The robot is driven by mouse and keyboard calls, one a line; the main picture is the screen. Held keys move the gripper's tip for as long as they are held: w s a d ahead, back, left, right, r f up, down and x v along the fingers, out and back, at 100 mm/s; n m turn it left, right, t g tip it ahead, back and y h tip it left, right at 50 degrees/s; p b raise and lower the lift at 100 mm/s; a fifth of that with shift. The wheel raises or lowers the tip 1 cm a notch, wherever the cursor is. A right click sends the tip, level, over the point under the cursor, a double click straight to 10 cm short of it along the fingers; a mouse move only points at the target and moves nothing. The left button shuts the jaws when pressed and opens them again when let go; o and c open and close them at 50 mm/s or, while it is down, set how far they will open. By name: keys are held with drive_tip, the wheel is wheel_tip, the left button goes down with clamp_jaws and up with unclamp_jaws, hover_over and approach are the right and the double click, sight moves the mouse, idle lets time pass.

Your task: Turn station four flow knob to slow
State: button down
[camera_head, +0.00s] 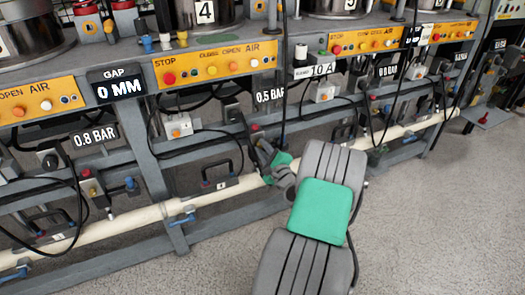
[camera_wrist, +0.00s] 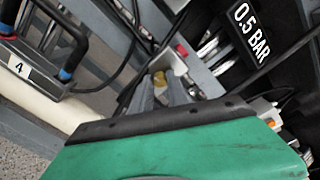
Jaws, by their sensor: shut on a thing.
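My gripper (camera_head: 272,160) reaches under the 0.5 BAR sign (camera_head: 270,95) at station four, with its green wrist housing behind it. In the wrist view, the grey fingers of my gripper (camera_wrist: 162,92) close around a small yellow piece (camera_wrist: 160,78), which I take to be the flow knob. The fingers and arm hide most of it, and I cannot read its setting. A red-topped fitting (camera_wrist: 181,50) is just beyond the fingertips. The 0.5 BAR sign (camera_wrist: 252,32) also shows in the wrist view.
The station 4 label (camera_head: 222,184) sits on the frame beside a black handle (camera_head: 222,172). A cream pipe (camera_head: 130,221) runs below. Black cables hang near the arm. A STOP panel (camera_head: 218,65) is above. The floor (camera_head: 450,220) at the right is clear.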

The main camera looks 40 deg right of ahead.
drive_tip(key=n+b, duration=0.2)
drive_tip(key=n, duration=0.3)
drive_tip(key=shift+f, duration=0.15)
drive_tip(key=shift+n+b, duration=1.05)
drive_tip(key=shift+n, duration=0.55)
drive_tip(key=c, duration=1.3)
unclamp_jaws()
drive_tip(key=p+v, duration=0.1)
drive_tip(key=v, duration=0.6)
drive_tip(key=shift+s+p, duration=0.3)
drive_tip(key=shift+s, duration=0.1)
drive_tip(key=shift+a, duration=0.1)
